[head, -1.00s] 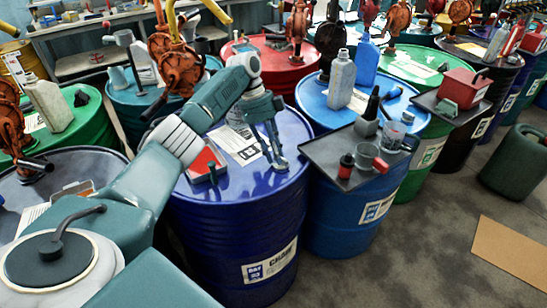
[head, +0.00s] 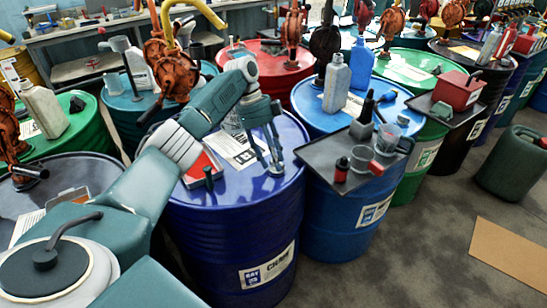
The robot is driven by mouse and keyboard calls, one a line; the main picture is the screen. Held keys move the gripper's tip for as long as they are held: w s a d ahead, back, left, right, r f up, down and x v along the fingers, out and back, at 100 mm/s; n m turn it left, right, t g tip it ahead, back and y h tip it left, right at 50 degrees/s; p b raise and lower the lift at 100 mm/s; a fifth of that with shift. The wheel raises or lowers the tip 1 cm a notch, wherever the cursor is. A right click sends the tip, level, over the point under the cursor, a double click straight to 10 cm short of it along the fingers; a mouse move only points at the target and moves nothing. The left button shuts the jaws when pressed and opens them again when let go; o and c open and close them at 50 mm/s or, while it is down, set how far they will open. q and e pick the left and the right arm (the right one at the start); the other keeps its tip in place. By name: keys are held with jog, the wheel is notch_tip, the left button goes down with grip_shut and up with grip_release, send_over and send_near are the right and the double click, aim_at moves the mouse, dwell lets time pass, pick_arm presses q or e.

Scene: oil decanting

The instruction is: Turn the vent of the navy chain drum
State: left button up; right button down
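My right gripper is not in view.
A red-and-white box (head: 200,168), a dark small bottle (head: 209,178) and a paper sheet (head: 232,150) lie or stand on the navy lid. A grey tray (head: 318,151) with cups and bottles sits on the blue drum (head: 335,226) to the right. Other drums crowd behind.

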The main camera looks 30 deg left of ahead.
pick_arm(q)
jog(key=shift+a+r, duration=0.15)
jog(key=shift+r, duration=0.15)
jog(key=v, duration=1.1)
